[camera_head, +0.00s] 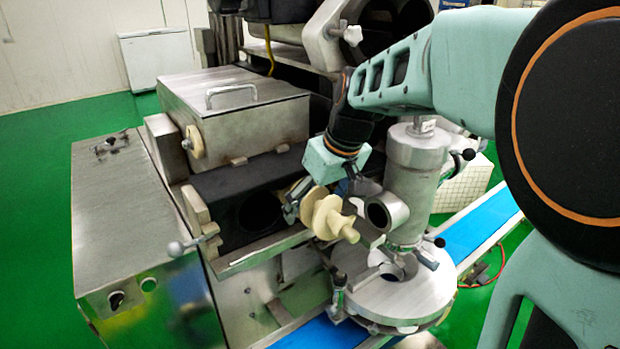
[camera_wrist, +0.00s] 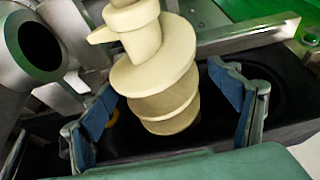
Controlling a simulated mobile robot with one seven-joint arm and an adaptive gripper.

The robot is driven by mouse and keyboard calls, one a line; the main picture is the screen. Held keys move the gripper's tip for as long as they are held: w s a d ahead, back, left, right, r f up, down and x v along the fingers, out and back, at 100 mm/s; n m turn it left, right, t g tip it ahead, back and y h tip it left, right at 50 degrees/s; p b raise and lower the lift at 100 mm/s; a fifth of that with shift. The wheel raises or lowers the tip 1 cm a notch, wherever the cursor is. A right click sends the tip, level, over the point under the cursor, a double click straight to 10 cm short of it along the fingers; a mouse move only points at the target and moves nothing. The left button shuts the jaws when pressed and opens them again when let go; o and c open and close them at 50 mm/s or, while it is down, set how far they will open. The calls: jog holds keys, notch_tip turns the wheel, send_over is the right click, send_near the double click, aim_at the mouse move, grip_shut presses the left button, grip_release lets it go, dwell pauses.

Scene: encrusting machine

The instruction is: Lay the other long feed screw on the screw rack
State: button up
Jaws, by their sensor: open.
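A cream feed screw (camera_head: 328,216) with broad spiral flights lies at the front of the machine, beside the upright steel cylinder. In the wrist view the screw (camera_wrist: 155,65) runs from the top edge down between my blue finger pads. My gripper (camera_head: 312,196) is at the screw, and in the wrist view my gripper (camera_wrist: 168,108) is open with a pad on each side. Gaps show between the pads and the screw. The screw's far end is partly hidden by my gripper in the head view. I cannot make out the screw rack.
The upright steel cylinder (camera_head: 412,185) with side port stands close to the right of my gripper, above a round steel plate (camera_head: 410,300). A dark housing with a round opening (camera_head: 260,212) is on the left. A blue conveyor (camera_head: 485,225) runs behind. Green floor is clear at far left.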

jog(key=shift+w+f, duration=0.1)
jog(key=shift+f, duration=0.3)
jog(key=c, duration=1.7)
jog(key=shift+c, duration=0.2)
